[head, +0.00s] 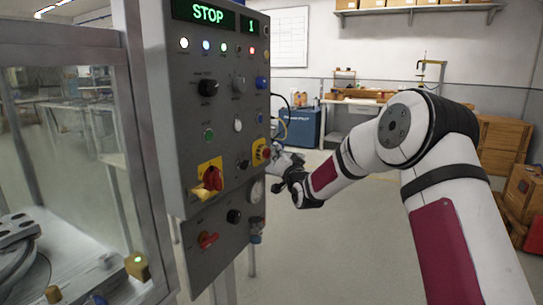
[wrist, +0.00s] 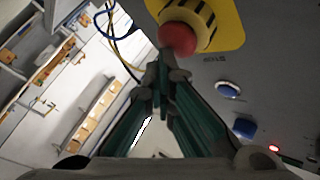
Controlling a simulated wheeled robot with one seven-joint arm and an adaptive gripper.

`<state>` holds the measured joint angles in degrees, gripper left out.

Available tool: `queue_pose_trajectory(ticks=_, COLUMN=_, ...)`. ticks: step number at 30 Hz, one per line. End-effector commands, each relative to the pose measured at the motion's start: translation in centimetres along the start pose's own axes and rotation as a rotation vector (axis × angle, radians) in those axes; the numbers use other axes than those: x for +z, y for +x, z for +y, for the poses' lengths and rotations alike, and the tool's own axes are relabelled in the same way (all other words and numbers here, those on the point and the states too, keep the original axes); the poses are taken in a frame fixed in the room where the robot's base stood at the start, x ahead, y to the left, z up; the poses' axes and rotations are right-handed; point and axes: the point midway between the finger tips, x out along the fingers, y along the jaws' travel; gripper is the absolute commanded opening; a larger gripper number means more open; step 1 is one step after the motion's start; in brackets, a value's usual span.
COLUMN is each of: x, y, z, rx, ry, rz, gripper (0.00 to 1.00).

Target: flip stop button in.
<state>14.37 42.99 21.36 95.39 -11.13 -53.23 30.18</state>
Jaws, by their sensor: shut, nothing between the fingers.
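The stop button is a red mushroom knob (wrist: 178,38) on a yellow plate (wrist: 232,22), at the top of the wrist view. In the head view the red button (head: 263,153) sits near the right edge of the grey control panel (head: 218,130). My gripper (wrist: 162,68) is shut and empty, its fingertips right at the lower left edge of the knob in the wrist view. I cannot tell whether they touch it. In the head view my gripper (head: 282,163) is small and partly hidden beside the panel's right edge.
The panel display (head: 208,14) reads STOP. The panel also bears a red-and-yellow rotary switch (head: 211,179), a red knob (head: 207,239) and a blue button (wrist: 245,127). A glass-walled machine (head: 70,150) stands left. Open floor lies right of the panel.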

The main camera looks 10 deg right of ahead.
Motion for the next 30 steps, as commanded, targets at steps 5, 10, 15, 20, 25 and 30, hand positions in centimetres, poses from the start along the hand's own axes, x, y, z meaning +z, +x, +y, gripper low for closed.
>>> queue_pose_trajectory(ticks=5, x=-0.1, y=-0.2, z=0.1, rx=-0.001, ry=0.001, rz=-0.001, gripper=0.00)
queue_pose_trajectory(ticks=10, x=-0.5, y=-0.8, z=0.5, rx=-0.001, ry=0.001, rz=0.000, gripper=0.00)
queue_pose_trajectory(ticks=15, x=-0.8, y=-1.3, z=0.9, rx=-0.001, ry=0.000, rz=0.000, gripper=0.00)
queue_pose_trajectory(ticks=20, x=-0.9, y=-1.4, z=0.9, rx=-0.001, ry=0.000, rz=-0.001, gripper=0.00)
queue_pose_trajectory(ticks=25, x=-0.9, y=-1.4, z=1.0, rx=0.000, ry=0.000, rz=0.000, gripper=0.00)
queue_pose_trajectory(ticks=30, x=-1.6, y=-2.2, z=1.6, rx=0.001, ry=0.000, rz=0.001, gripper=0.00)
